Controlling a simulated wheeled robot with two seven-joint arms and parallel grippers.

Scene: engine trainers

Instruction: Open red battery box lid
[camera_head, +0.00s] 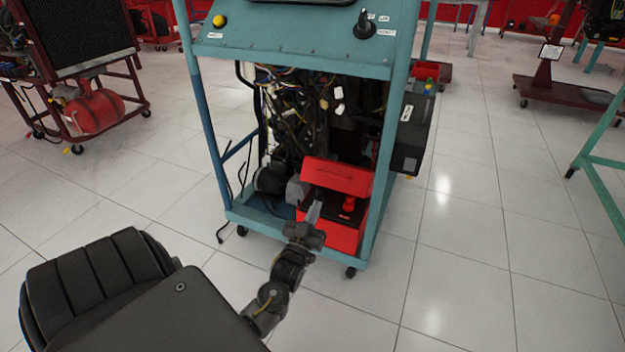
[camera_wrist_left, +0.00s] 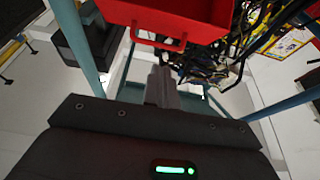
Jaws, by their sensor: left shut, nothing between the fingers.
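The red battery box (camera_head: 340,237) sits on the lower shelf at the front right of the teal engine trainer. Its red lid (camera_head: 338,177) is raised and tilted above the box, with a dark interior and a small red part showing below it. My left gripper (camera_head: 312,212) is shut and empty at the left front of the box, just below the lid's left end. In the left wrist view the gripper fingers (camera_wrist_left: 162,85) point toward a red panel with a handle (camera_wrist_left: 160,40), likely the lid. I cannot tell whether they touch it. My right gripper is not in view.
The teal frame (camera_head: 212,150) with its posts and lower rails surrounds the box. Wires and engine parts (camera_head: 300,115) hang behind and left of it. A dark box (camera_head: 410,140) is mounted on the frame's right side. The tiled floor in front is clear.

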